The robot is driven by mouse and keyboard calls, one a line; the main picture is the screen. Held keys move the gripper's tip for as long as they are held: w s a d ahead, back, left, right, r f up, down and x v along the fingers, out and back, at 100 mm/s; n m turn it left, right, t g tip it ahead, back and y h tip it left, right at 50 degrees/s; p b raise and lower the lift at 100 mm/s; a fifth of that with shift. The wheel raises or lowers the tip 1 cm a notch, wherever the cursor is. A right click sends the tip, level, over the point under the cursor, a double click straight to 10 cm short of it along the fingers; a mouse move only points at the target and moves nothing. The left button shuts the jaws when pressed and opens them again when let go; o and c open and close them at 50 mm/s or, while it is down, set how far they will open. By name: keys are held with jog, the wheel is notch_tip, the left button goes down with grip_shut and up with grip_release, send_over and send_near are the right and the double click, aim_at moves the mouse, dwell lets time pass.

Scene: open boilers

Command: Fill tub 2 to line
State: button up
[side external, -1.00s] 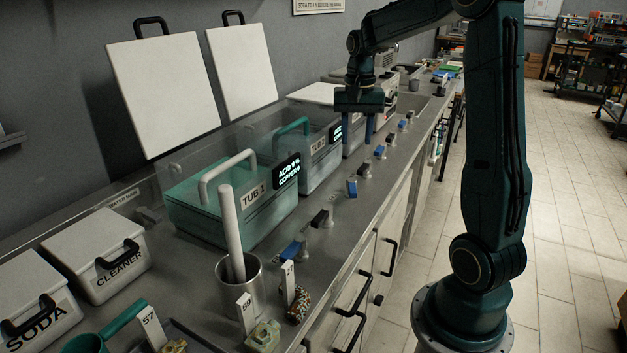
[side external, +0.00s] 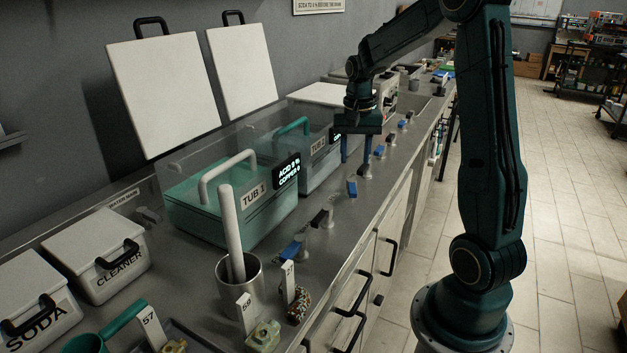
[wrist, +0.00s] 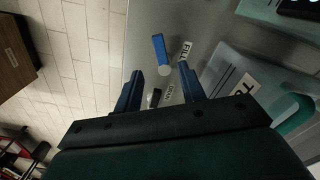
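Tub 2 (side external: 322,172) is a clear tub behind tub 1 in the side view, with a teal handle inside. Part of it shows at the right of the wrist view (wrist: 228,72). Its liquid level and line cannot be made out. A blue-handled valve (side external: 352,187) stands on the counter in front of it. In the wrist view this blue handle (wrist: 160,48) has a FILL label (wrist: 184,50) beside it. My gripper (side external: 355,160) is open and empty, fingers down. In the wrist view, the blue handle lies just beyond the fingertip gap (wrist: 160,72).
A black-handled valve (wrist: 154,97) labelled DRAIN sits near the fingers. Tub 1 (side external: 240,215), with teal liquid, is nearer the side camera. More valves line the counter front, including a blue one (side external: 291,252). A metal beaker (side external: 238,285) stands nearer.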

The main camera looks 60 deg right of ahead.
aim_at(353, 188)
jog(key=shift+f, duration=4.35)
grip_shut()
